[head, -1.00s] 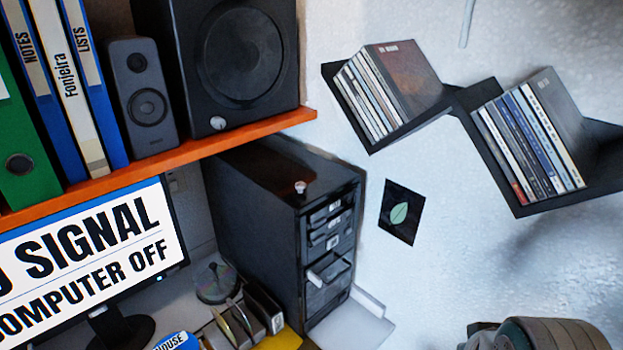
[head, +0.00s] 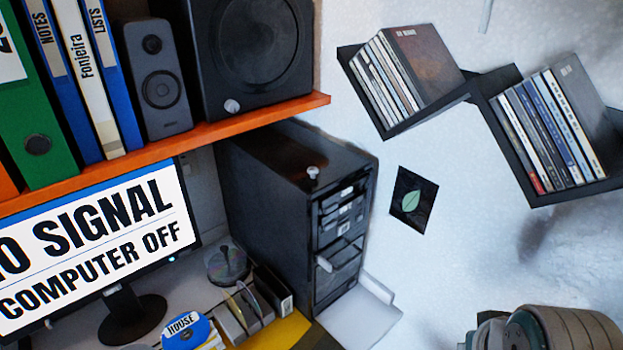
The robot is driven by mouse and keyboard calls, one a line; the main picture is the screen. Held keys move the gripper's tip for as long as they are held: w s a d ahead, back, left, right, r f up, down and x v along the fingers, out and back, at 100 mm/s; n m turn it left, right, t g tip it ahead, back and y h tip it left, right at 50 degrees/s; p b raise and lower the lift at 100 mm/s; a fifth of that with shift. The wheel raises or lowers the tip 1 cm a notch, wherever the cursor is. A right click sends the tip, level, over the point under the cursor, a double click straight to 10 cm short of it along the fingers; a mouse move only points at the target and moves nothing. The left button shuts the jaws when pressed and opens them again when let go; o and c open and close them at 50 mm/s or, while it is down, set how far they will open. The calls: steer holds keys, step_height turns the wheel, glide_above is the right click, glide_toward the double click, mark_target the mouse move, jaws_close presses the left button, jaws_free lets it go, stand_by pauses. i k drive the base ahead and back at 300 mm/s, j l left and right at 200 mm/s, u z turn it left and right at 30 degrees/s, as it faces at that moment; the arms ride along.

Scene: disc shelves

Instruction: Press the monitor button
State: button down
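The monitor (head: 95,245) stands at the lower left in the head view, under the orange shelf. Its screen reads "NO SIGNAL" and "COMPUTER OFF", and its left side is cut off by the picture edge. A tiny bluish spot (head: 172,259) shows on the lower bezel near the right corner; I cannot tell whether it is the button or a light. My gripper is not in view. A rounded grey-brown part, seemingly of my arm, shows at the bottom right, well apart from the monitor.
The orange shelf (head: 250,121) overhangs the monitor and bears binders and speakers. A black computer tower (head: 262,195) stands to its right. A disc spindle (head: 227,264) and disc holders (head: 241,311) sit on the desk. Dark wall shelves (head: 575,193) hold discs at the upper right.

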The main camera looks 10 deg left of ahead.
mark_target(186, 252)
steer(key=u, duration=2.15)
